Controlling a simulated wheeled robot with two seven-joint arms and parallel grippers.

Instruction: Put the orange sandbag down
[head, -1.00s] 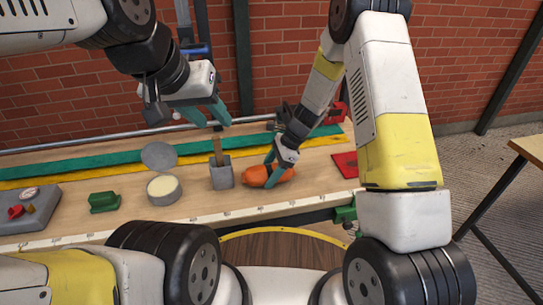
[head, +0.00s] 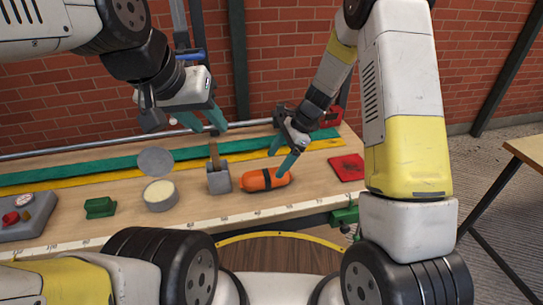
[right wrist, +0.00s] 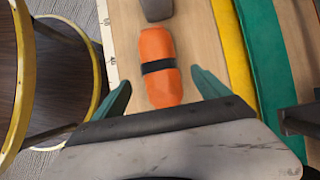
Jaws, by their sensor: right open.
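The orange sandbag (head: 265,180), with a dark band around its middle, lies on the wooden workbench (head: 215,210) in the head view. It also shows in the right wrist view (right wrist: 157,48), lying between the spread fingers. My right gripper (head: 280,162) is open, with its teal fingertips at and just above the sandbag; it also shows in the right wrist view (right wrist: 165,88). My left gripper (head: 207,122) is raised over the back of the bench with its teal fingers apart, and holds nothing that I can see.
Further left are a round tin (head: 160,195) and a green block (head: 100,208). A red pad (head: 346,167) lies to the right. Green and yellow strips run along the back.

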